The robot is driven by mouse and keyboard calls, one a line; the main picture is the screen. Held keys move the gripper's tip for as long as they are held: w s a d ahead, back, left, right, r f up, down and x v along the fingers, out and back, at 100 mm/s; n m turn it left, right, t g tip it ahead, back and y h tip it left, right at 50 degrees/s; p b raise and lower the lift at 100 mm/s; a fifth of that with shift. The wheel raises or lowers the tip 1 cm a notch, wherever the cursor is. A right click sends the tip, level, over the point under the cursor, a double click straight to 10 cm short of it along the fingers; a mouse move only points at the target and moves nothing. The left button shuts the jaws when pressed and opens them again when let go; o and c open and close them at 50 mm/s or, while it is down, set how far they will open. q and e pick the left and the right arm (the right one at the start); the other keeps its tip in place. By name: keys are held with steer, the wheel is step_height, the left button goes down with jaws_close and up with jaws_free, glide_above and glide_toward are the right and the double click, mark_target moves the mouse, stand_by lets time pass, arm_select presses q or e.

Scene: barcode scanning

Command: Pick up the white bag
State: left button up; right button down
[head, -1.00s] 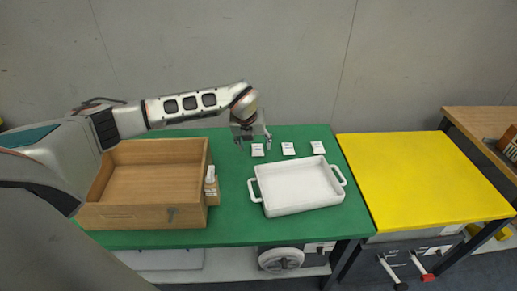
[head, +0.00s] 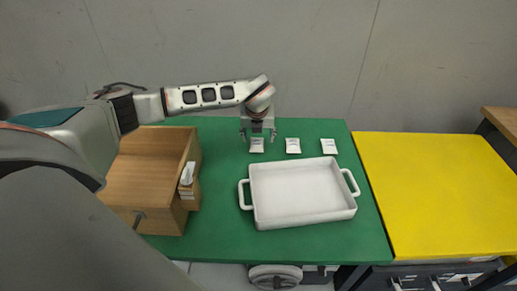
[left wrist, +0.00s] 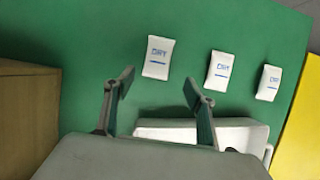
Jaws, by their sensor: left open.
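Several small white bags lie in a row on the green table (head: 225,217): the left one (head: 257,146), the middle one (head: 293,146) and the right one (head: 329,146). My left gripper (head: 258,136) is open and empty, pointing down at the left bag, with its fingers to either side of it in the head view. In the left wrist view, the left bag (left wrist: 158,57) shows blue lettering and lies just beyond and between the open fingertips (left wrist: 158,84). The other two bags (left wrist: 222,70) (left wrist: 268,82) lie to its right. My right gripper is not in view.
A white two-handled tray (head: 300,218) stands in front of the bags. A wooden box (head: 150,165) stands at the left, with a small holder (head: 188,195) carrying a white item on its right side. A yellow table (head: 440,190) adjoins on the right.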

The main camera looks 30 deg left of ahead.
mark_target(257, 146)
arm_select(q)
steer(key=x, duration=0.4)
steer(key=b+x, duration=0.1)
steer(key=x, duration=0.1)
steer(key=shift+s+a+f, duration=0.15)
steer(key=shift+s+a, duration=0.05)
steer(key=shift+s, duration=0.1)
steer(key=shift+w+a+f, duration=0.1)
steer(key=shift+w+f, duration=0.1)
steer(key=shift+f, duration=0.3)
steer(key=c, duration=1.2)
